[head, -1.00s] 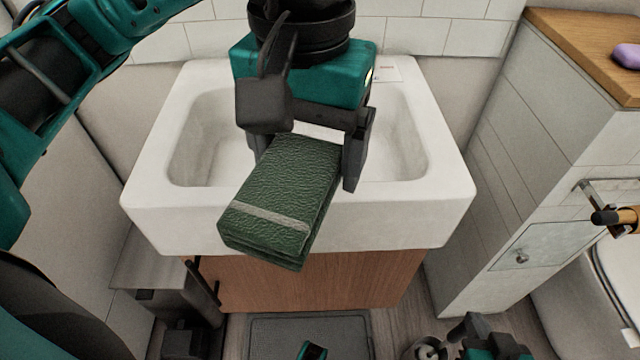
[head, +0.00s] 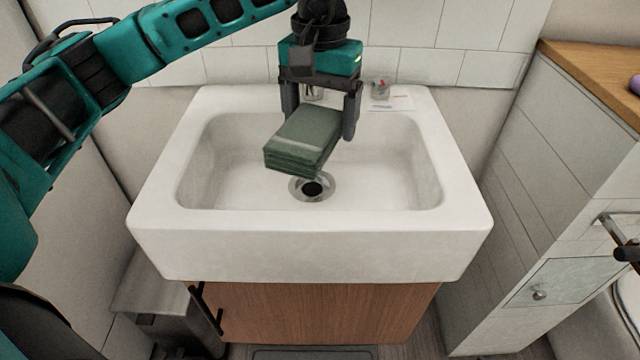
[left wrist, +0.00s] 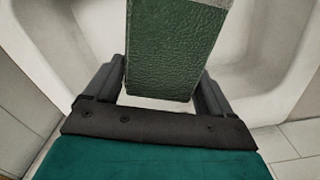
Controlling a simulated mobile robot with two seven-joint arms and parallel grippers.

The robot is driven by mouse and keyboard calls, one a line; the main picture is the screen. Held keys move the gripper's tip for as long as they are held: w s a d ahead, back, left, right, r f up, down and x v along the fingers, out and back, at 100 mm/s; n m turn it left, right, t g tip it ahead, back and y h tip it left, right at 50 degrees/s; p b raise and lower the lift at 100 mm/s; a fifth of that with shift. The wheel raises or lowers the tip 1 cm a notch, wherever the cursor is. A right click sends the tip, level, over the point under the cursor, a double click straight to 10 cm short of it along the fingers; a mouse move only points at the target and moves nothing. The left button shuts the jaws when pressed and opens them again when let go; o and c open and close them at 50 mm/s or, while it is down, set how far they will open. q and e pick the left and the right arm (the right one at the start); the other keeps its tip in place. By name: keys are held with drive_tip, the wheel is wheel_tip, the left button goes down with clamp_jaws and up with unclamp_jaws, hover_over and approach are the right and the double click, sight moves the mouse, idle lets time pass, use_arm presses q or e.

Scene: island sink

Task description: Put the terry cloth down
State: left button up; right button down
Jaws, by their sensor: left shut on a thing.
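The terry cloth (head: 303,140) is a folded dark green block with a paler stripe near its front end. My left gripper (head: 322,115) is shut on it and holds it over the basin of the white sink (head: 310,245), above and behind the drain (head: 312,188). In the left wrist view the cloth (left wrist: 165,50) lies between the two fingers (left wrist: 160,90) and sticks out away from the palm. Whether the cloth touches the sink is hard to tell; it looks raised. My right gripper is not in view.
A faucet base and a small white card (head: 392,104) are on the sink's back ledge. A tiled wall stands behind. A tiled cabinet with a wooden top (head: 590,75) is at the right. A wooden vanity (head: 320,310) is below. The basin is otherwise empty.

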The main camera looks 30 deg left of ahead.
use_arm(q)
drive_tip(key=b, duration=0.2)
hover_over(320, 201)
drive_tip(key=w, duration=0.1)
drive_tip(key=f, duration=0.8)
drive_tip(key=shift+a+f, duration=0.2)
drive_tip(key=shift+a, duration=0.05)
drive_tip(key=shift+f, duration=0.6)
wheel_tip(320, 201, down, 3)
drive_tip(key=shift+f+b, duration=0.1)
drive_tip(key=shift+b, duration=0.2)
drive_tip(key=shift+f, duration=0.45)
drive_tip(key=o, duration=1)
drive_tip(key=shift+c, duration=0.2)
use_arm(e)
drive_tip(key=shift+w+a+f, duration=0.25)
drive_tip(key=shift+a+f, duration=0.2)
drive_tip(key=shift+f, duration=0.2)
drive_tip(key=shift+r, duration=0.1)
